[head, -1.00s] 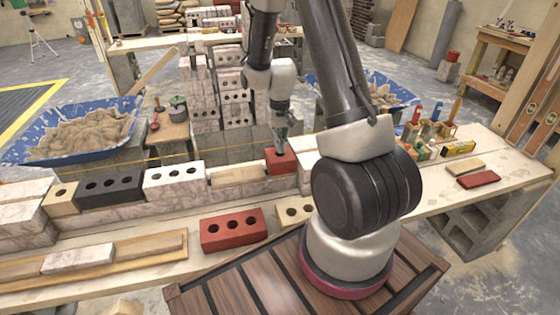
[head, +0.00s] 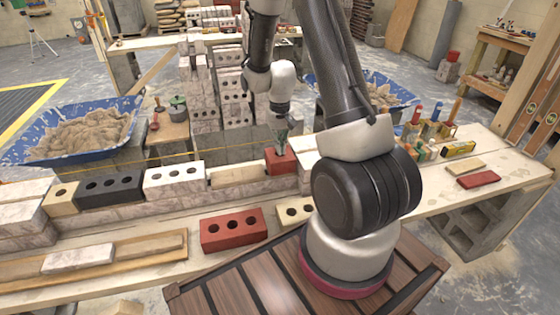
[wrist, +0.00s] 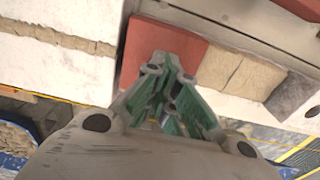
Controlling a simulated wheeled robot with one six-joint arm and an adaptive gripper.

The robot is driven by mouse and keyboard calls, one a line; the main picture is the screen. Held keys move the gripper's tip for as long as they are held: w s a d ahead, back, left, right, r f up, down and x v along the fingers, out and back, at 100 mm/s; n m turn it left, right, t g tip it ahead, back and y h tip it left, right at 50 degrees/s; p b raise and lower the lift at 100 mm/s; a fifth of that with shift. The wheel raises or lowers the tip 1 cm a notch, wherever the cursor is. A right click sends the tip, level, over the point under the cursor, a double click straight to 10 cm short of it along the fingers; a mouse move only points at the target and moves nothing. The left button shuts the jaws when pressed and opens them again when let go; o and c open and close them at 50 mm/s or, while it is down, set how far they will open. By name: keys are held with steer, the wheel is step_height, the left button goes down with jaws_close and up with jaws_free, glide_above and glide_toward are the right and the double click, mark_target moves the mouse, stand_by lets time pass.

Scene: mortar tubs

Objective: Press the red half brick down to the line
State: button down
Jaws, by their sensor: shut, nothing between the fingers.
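The red half brick (head: 275,163) sits on the wall course at its right end, beside the light mortar bed, in the head view. In the wrist view the red half brick (wrist: 140,52) lies under and beyond the fingertips, with a tan mortar strip along its right side. My gripper (head: 282,148) is shut and empty, pointing down at the brick's top; it also shows in the wrist view (wrist: 168,62). I cannot tell whether the fingertips touch the brick. The yellow string line (head: 130,168) runs along the wall; its stretch by the red half brick is hard to make out.
A black brick (head: 112,188), a white brick (head: 174,181) and a tan half brick (head: 62,197) stand on the same course to the left. A red three-hole brick (head: 232,229) lies on the front plank. Blue mortar tubs (head: 60,110) stand behind the wall.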

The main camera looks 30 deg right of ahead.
steer(key=shift+f, duration=1.05)
stand_by(1.9)
steer(key=shift+r, duration=2.55)
steer(key=shift+s, duration=0.1)
steer(key=s, duration=0.1)
steer(key=s+g, duration=0.1)
steer(key=s, duration=0.1)
steer(key=shift+s+a+f+n, duration=0.2)
steer(key=shift+s+n, duration=0.1)
steer(key=s+a+r+n+t, duration=0.1)
steer(key=s+a+r+t, duration=0.1)
steer(key=s+r, duration=0.8)
steer(key=s+a+r+n+t, duration=0.1)
steer(key=s+a+r+t, duration=0.1)
steer(key=s+r, duration=0.8)
step_height(320, 180, up, 8)
steer(key=shift+a+f+n+t, duration=0.25)
steer(key=shift+a+n+t, duration=0.1)
steer(key=shift+t, duration=0.35)
